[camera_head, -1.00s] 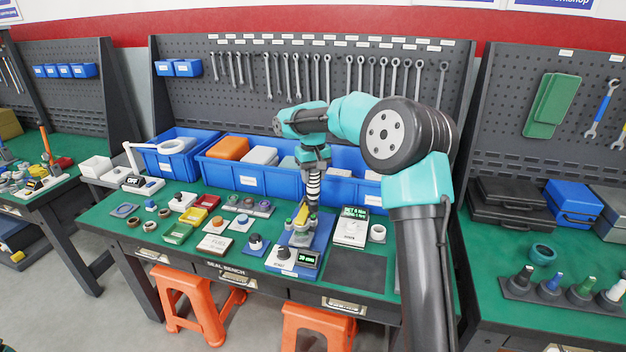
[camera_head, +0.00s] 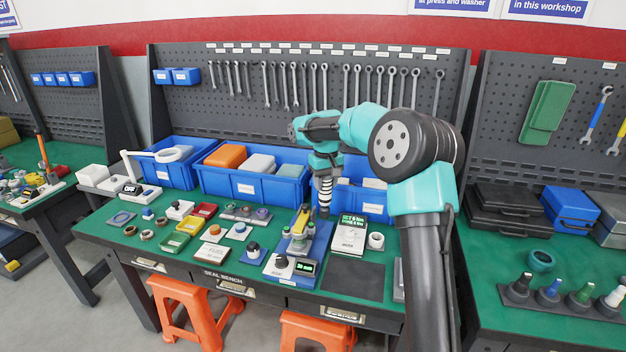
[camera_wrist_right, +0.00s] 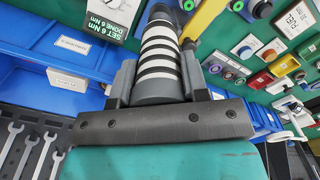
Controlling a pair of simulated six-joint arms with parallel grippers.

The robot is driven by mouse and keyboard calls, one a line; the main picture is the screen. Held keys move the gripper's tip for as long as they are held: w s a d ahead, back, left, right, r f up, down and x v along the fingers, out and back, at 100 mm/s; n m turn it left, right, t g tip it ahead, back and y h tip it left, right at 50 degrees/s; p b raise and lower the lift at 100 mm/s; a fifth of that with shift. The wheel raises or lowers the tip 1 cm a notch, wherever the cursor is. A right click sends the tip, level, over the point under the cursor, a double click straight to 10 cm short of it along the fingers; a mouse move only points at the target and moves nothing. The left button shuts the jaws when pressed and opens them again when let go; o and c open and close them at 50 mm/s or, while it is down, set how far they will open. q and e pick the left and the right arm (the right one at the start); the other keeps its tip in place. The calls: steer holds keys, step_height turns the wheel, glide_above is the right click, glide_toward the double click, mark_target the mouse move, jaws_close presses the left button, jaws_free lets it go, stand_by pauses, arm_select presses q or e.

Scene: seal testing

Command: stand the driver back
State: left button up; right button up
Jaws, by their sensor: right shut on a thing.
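The driver (camera_head: 325,190) is a cylinder banded black and white. My right gripper (camera_head: 324,178) is shut on it and holds it roughly upright at the back of the blue test fixture (camera_head: 318,241), just right of its yellow lever (camera_head: 302,217). My left gripper is not in view.
Blue bins (camera_head: 250,188) line the back of the bench, close behind the right gripper. Coloured trays (camera_head: 174,243) and small parts fill the left side. A dark mat (camera_head: 354,280) at the front right is bare. Wrenches hang on the pegboard (camera_head: 230,120).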

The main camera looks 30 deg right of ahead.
steer(key=s+d+f, duration=0.3)
steer(key=d+f, duration=0.1)
steer(key=d, duration=0.5)
steer(key=s+d+f, duration=0.4)
steer(key=d, duration=0.5)
steer(key=shift+s, duration=0.3)
steer(key=shift+f, duration=3.45)
steer(key=o, duration=1.1)
step_height(320, 180, up, 9)
stand_by(0.4)
